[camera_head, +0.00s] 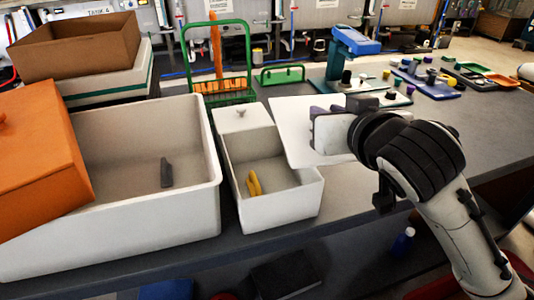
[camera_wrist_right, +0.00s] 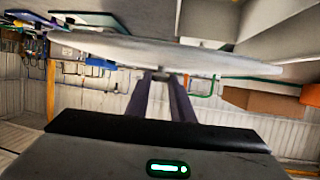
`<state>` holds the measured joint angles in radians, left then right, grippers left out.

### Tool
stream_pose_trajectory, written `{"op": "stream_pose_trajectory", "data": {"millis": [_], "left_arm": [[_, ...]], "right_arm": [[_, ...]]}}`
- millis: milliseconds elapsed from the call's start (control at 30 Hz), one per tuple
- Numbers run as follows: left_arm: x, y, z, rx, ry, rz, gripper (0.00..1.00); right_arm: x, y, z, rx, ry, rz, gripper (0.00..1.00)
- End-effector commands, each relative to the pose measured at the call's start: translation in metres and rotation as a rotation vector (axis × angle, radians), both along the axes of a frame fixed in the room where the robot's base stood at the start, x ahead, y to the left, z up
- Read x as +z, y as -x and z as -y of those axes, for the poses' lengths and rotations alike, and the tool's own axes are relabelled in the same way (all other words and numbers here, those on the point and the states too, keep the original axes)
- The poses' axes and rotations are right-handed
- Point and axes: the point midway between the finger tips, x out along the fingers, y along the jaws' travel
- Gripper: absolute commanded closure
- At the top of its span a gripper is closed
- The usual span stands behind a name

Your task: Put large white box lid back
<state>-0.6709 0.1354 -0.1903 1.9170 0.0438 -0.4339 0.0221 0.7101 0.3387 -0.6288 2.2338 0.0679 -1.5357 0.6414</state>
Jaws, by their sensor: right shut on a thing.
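The large white box (camera_head: 140,239) stands open at the left of the bench, with a dark grey piece (camera_head: 167,172) inside. My right gripper (camera_head: 318,113) is shut on a white lid (camera_head: 293,133) and holds it tilted, to the right of the large box and by the smaller box's right side. In the right wrist view the fingers (camera_wrist_right: 160,76) meet the lid (camera_wrist_right: 165,52), seen nearly edge-on. The grip point is partly hidden in the head view. My left gripper is not in view.
A smaller white box (camera_head: 279,211) with a yellow piece (camera_head: 254,184) stands right of the large one. A brown box (camera_head: 75,47) and green rack (camera_head: 221,88) stand behind. Bench right of the lid is partly clear.

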Motion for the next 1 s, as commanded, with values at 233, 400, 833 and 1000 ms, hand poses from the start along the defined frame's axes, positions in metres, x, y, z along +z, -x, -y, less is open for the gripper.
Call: {"op": "stream_pose_trajectory", "data": {"millis": [233,400,833,1000], "left_arm": [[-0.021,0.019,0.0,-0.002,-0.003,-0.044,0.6],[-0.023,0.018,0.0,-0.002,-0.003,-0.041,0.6],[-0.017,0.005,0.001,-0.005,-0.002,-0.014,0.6],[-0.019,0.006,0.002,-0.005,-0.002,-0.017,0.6]], "right_arm": [[0.015,-0.026,-0.089,0.13,-0.002,0.005,1.0],[-0.001,-0.029,-0.103,0.148,0.001,-0.001,1.0],[-0.055,-0.029,-0.103,0.149,-0.001,0.0,1.0],[-0.08,-0.028,-0.102,0.148,0.0,-0.001,1.0]]}}
